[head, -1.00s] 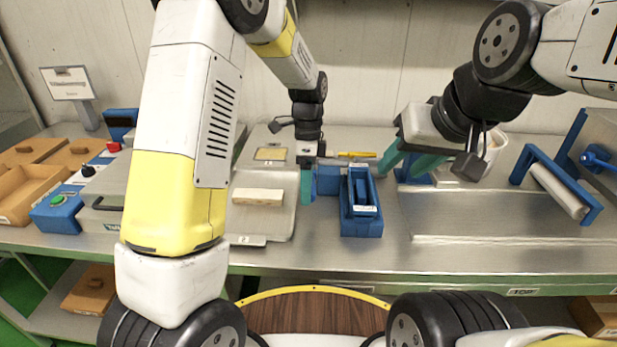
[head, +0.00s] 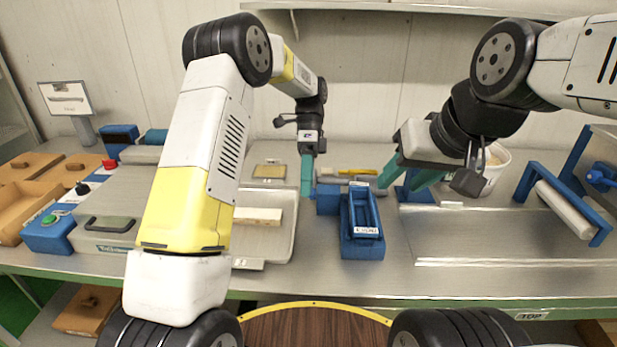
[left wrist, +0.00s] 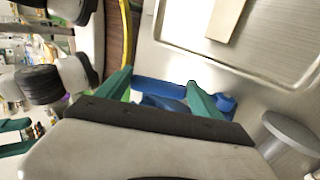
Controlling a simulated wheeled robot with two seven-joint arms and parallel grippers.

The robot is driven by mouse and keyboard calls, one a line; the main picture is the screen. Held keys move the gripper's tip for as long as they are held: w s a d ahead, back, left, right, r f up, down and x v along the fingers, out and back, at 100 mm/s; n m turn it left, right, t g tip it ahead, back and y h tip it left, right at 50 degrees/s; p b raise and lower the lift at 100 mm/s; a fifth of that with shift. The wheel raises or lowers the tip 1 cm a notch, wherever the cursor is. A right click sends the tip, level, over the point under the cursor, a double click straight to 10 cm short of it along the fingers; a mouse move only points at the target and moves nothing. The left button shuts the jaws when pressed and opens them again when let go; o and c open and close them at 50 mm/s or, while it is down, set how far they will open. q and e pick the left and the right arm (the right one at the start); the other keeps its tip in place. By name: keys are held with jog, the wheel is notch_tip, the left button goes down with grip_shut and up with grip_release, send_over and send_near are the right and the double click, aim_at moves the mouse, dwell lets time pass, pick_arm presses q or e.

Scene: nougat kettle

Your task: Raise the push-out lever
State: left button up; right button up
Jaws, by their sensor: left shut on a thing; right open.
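A narrow blue fixture (head: 362,246) with an oblong slot and a white label stands on the steel table. A blue block (head: 327,201) adjoins its left side; I take it for the push-out lever's part, though its shape is unclear. My left gripper (head: 307,188) points down just left of this block. In the left wrist view its teal fingers (left wrist: 160,92) are apart, with blue material between and behind them; it is shut on this blue part, but the contact is partly hidden. My right gripper (head: 400,180) is open and empty, above the table right of the fixture.
A metal tray (head: 275,250) with a pale bar (head: 258,216) lies left of the fixture. A white tub (head: 492,172) stands behind my right gripper. A blue-framed roller (head: 565,208) stands at the right. Bare steel lies right of the fixture.

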pick_arm(q)
jog(key=shift+r, duration=0.1)
jog(key=o, duration=2.1)
jog(key=v, duration=0.7)
jog(key=shift+w+r, duration=0.3)
